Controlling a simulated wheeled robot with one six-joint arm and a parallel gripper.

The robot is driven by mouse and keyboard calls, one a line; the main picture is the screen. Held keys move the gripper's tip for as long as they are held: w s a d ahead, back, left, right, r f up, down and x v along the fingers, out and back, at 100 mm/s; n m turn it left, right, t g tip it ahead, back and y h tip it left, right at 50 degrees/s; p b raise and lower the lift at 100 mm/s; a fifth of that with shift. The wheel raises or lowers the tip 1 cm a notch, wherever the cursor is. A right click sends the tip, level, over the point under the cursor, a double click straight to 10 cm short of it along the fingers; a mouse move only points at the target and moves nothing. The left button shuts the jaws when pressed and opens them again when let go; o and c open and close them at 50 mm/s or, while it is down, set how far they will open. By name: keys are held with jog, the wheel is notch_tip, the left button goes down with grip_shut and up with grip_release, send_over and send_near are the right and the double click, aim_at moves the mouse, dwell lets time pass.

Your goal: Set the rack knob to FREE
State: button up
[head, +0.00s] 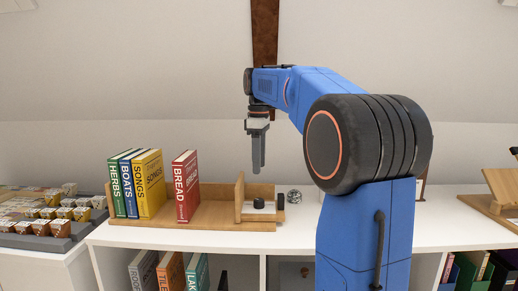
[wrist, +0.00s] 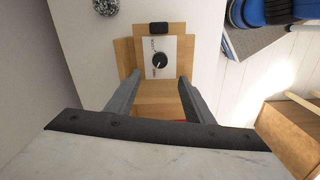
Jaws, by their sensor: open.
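The wooden book rack (head: 212,220) stands on the white shelf top. Its knob (head: 258,203) is a small black dial on a white plate at the rack's right end. In the wrist view the knob (wrist: 160,59) is round, on the white plate (wrist: 149,70). Small lettering runs along the plate's left side, too small to read; I cannot tell which mark the knob points to. My gripper (head: 258,172) hangs pointing down above the rack's right end, apart from the knob. In the wrist view my gripper (wrist: 160,76) has its fingers spread, with nothing between them.
An upright wooden divider (head: 239,195) stands left of the knob. A black block (head: 280,201) sits at the rack's right end, with a grey mesh ball (head: 294,196) beyond. A red BREAD book (head: 186,186) and several other books stand left. The shelf top right of the ball is clear.

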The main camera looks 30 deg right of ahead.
notch_tip(320, 180, up, 5)
jog(key=shift+f, duration=0.2)
jog(key=shift+s, duration=0.1)
dwell(0.4)
jog(key=s+a+f+m+t, duration=0.1)
jog(key=s+a+f+m, duration=0.1)
jog(key=s+a+f, duration=0.45)
jog(key=s+a+f+m+t, duration=0.1)
jog(key=s+a+f+m, duration=0.25)
jog(key=s, duration=0.55)
jog(key=s+a+f+m+t, duration=0.1)
jog(key=s+a+f+m, duration=0.1)
jog(key=s+f, duration=0.5)
jog(key=s+a+f+m+t, duration=0.1)
jog(key=s+a+f, duration=0.2)
jog(key=s+f, duration=0.4)
notch_tip(320, 180, down, 5)
jog(key=shift+s+a+f+m+t, duration=0.1)
jog(key=shift+s+a+m+t, duration=0.2)
jog(key=shift+s+m+t, duration=0.1)
